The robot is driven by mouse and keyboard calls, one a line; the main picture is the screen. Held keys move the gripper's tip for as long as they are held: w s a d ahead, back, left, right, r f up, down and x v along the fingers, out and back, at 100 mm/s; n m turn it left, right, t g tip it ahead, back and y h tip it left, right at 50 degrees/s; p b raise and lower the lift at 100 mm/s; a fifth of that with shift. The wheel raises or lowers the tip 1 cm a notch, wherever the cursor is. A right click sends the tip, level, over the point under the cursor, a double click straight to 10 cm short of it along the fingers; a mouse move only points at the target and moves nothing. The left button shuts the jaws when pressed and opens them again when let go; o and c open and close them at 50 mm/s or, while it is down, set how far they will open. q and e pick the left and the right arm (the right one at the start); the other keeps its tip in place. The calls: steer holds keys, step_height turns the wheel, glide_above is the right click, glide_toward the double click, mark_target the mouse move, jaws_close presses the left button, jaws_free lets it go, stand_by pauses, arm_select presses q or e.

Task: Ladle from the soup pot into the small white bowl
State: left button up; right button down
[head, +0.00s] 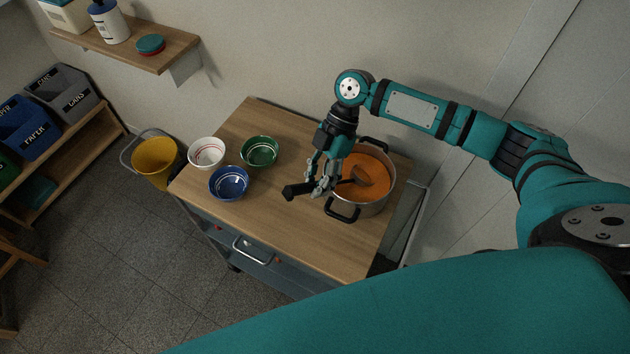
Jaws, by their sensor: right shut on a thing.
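The soup pot (375,206) stands at the right of the wooden trolley top, steel with black handles and orange soup inside. A ladle (361,176) with a dark handle reaches over the pot's left rim, its bowl over or in the soup; I cannot tell how deep. My right gripper (321,188) is shut on the ladle's handle, just left of the pot. The small white bowl (207,153) with red lines stands upright at the trolley's left edge and looks empty. My left gripper is not in view.
A green bowl (260,151) and a blue bowl (229,182) stand between the white bowl and the pot. The trolley top (295,235) is clear in front. A yellow bucket (156,160) is left of the trolley; a wall shelf (140,46) hangs above.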

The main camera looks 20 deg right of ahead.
mark_target(299, 186)
steer(key=shift+a+r+p, duration=0.15)
steer(key=shift+r+p, duration=0.95)
steer(key=shift+r, duration=0.1)
steer(key=shift+a+r+p, duration=0.15)
steer(key=shift+r+p, duration=0.9)
steer(key=shift+r, duration=0.15)
steer(key=shift+s+a+r, duration=0.1)
steer(key=shift+a+r, duration=0.15)
steer(key=shift+r, duration=0.65)
steer(key=shift+s+a+f+t+h, duration=0.15)
steer(key=shift+a+f+t+h, duration=0.1)
steer(key=shift+a+f+h, duration=0.4)
steer(key=shift+s+a+f+t+h, duration=0.15)
steer(key=shift+a+f+t+h, duration=0.15)
steer(key=shift+a+h, duration=0.5)
steer(key=shift+a+m+t+h, duration=0.25)
steer(key=shift+a+m+h, duration=0.05)
steer(key=shift+h, duration=0.85)
steer(key=shift+d, duration=0.1)
